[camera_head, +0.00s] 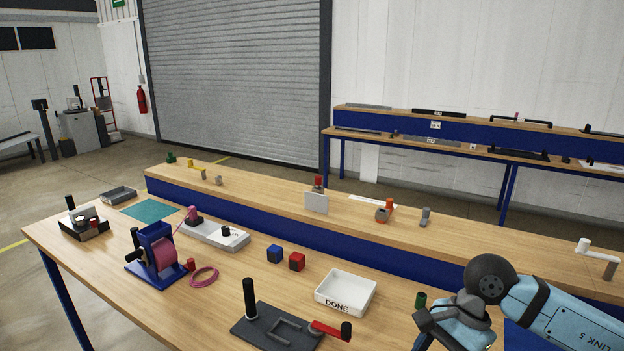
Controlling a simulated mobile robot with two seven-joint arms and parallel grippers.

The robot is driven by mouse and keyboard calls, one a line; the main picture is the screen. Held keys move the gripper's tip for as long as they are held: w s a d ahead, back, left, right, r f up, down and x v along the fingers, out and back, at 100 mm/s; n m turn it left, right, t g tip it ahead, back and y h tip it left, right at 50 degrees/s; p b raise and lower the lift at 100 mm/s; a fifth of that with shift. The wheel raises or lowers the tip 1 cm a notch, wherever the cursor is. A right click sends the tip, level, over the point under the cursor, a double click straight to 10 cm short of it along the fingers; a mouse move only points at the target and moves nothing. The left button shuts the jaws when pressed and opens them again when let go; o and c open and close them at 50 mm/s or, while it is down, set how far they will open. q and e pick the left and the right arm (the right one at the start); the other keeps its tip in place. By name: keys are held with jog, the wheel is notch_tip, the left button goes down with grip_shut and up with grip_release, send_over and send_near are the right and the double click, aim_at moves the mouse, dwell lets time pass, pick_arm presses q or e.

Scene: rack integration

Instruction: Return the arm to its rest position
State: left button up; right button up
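My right arm comes in from the lower right, light blue with a dark round joint. The dark end of it, my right gripper (428,322), is at the bottom edge over the front of the workbench (215,310). Its fingers are partly cut off, and I cannot tell whether they are open or shut. A small dark green cylinder (421,300) shows right beside it; I cannot tell whether they touch. My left gripper is not in view.
A white DONE tray (345,292) and a dark fixture with a red-handled lever (330,330) stand left of the gripper. Blue (274,254) and red (297,261) cubes, a blue reel stand (156,257) and a raised back shelf (270,205) are farther off.

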jog(key=s+a+r+m+t+y+p, duration=0.2)
jog(key=a+r+m+y, duration=0.1)
jog(key=a+m+y, duration=0.45)
jog(key=s+a+r+m+t+y+p, duration=0.1)
jog(key=s+a+r+m+y+p, duration=0.15)
jog(key=a+m+y, duration=0.55)
jog(key=d+f+m+t+h+p, duration=0.1)
jog(key=d+f+m+t+h, duration=0.3)
jog(key=m, duration=0.6)
jog(key=w+d+f+m+t+h+p, duration=0.15)
jog(key=m+t+h, duration=0.35)
jog(key=m, duration=0.5)
jog(key=d+f+m+t+h+p, duration=0.1)
jog(key=d+f+m+t+h, duration=0.2)
jog(key=m+t, duration=0.5)
jog(key=s+d+f+m+g+h+p, duration=0.1)
jog(key=s+d+f+m+g+h, duration=0.1)
jog(key=s+f+m, duration=0.4)
jog(key=s+d+f+m+g+h+p, duration=0.1)
jog(key=s+d+f+m+g+h, duration=0.1)
jog(key=s+f+m+g, duration=0.3)
notch_tip(320, 180, down, 4)
jog(key=shift+s+r+m+g+h, duration=0.25)
jog(key=shift+s+m+h, duration=0.4)
jog(key=shift+m, duration=0.6)
